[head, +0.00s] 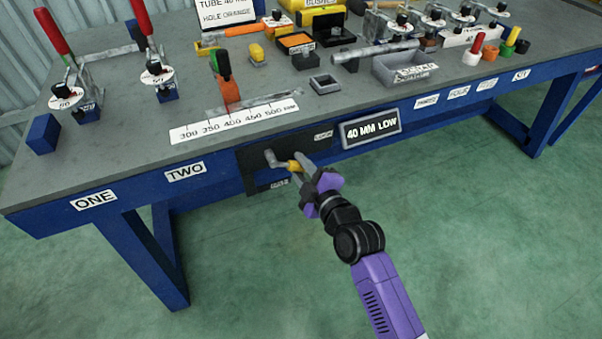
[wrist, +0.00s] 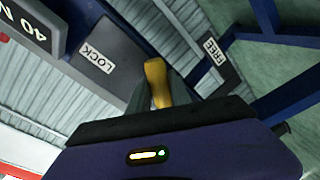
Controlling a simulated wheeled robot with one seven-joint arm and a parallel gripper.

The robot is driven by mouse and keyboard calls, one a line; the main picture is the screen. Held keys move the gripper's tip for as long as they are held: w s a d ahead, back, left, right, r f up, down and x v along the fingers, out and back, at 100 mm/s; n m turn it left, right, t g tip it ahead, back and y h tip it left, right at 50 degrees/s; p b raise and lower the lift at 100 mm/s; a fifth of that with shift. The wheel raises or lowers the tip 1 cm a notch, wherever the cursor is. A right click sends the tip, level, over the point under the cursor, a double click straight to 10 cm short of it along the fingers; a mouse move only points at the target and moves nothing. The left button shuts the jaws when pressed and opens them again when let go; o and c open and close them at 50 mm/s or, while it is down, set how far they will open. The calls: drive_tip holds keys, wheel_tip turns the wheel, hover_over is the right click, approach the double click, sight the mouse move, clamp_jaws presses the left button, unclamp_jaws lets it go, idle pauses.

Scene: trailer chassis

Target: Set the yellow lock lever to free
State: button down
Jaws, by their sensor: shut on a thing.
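The yellow lock lever (head: 293,166) sits on a dark plate (head: 250,165) on the front of the bench, and its grey pivot (head: 270,157) is at its left end. In the head view the lever points right and slightly down from the pivot. In the wrist view the yellow grip (wrist: 156,82) stands between the LOCK label (wrist: 96,58) and the FREE label (wrist: 214,52). My gripper (head: 299,168) is shut on the yellow grip, with a grey finger on each side of it. The pivot is hidden in the wrist view.
The blue-framed bench (head: 100,200) carries clamps, trays and a ruler strip (head: 235,120) above the lever. A "40 MM LOW" sign (head: 371,128) is right of the plate. The green floor (head: 240,270) in front is clear around my arm.

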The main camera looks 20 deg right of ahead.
drive_tip(key=shift+a+f+m+t+y+b, duration=0.2)
drive_tip(key=shift+a+f+m+b, duration=0.55)
drive_tip(key=shift+m, duration=0.7)
drive_tip(key=shift+a+f+m+t+y+b, duration=0.2)
drive_tip(key=shift+a+f+m+b, duration=0.3)
drive_tip(key=shift+a+m+b, duration=0.75)
drive_tip(key=shift+a+f+m+t+y+b, duration=0.1)
drive_tip(key=shift+a+f+m+y+b, duration=0.4)
drive_tip(key=shift+m, duration=1.2)
drive_tip(key=shift+a+f, duration=0.1)
drive_tip(key=shift+a, duration=0.05)
drive_tip(key=c, duration=1.2)
unclamp_jaws()
drive_tip(key=s, duration=0.2)
drive_tip(key=s+d, duration=0.1)
drive_tip(key=s, duration=0.4)
drive_tip(key=shift+s+d+b, duration=0.15)
drive_tip(key=shift+s+b, duration=0.15)
drive_tip(key=shift+s, duration=0.05)
drive_tip(key=shift+r+m, duration=0.2)
drive_tip(key=shift+m, duration=0.1)
